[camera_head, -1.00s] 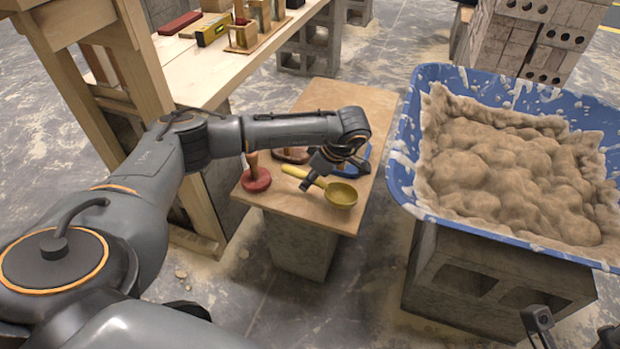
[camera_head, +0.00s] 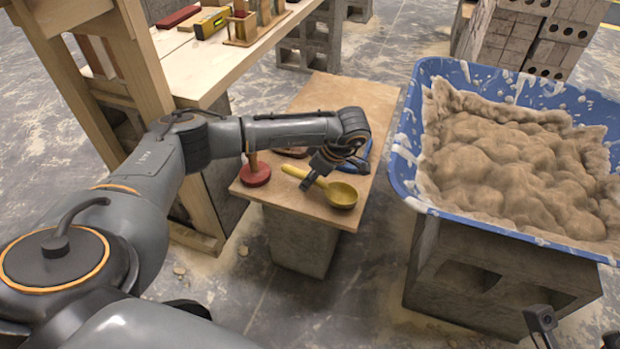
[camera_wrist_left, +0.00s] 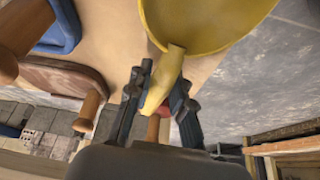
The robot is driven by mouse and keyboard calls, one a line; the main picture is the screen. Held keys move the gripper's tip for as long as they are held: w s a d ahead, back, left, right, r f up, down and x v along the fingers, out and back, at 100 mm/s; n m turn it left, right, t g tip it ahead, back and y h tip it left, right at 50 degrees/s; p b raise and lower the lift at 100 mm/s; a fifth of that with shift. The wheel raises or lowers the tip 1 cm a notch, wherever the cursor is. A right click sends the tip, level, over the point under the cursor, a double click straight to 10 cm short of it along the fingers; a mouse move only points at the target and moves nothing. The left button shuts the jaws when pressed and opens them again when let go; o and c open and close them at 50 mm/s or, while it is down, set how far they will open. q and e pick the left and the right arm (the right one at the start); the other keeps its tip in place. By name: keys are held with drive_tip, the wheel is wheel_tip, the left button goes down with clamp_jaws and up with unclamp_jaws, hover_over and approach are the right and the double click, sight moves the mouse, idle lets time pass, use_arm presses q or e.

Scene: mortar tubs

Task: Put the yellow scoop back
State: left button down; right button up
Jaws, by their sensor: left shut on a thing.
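The yellow scoop (camera_head: 340,195) is at the front right of a small plywood-topped stand (camera_head: 345,95), its handle pointing left and back. My left gripper (camera_head: 308,185) is shut on the scoop's handle. In the left wrist view the handle of the scoop (camera_wrist_left: 205,22) runs between the two fingers of my left gripper (camera_wrist_left: 160,92). The bowl is at or just above the board; I cannot tell if it touches. At the bottom right of the head view, the fingertips of my right gripper (camera_head: 576,330) show apart, with nothing seen between them.
A red round-based tool (camera_head: 256,175) stands left of the scoop. A blue-edged tool (camera_head: 364,160) and a brown one (camera_head: 293,152) lie behind my gripper. A blue tub (camera_head: 403,165) of mortar stands right on concrete blocks. A workbench (camera_head: 215,72) is at the back left.

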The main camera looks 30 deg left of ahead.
use_arm(q)
drive_tip(key=shift+f, duration=0.3)
drive_tip(key=c, duration=1.1)
unclamp_jaws()
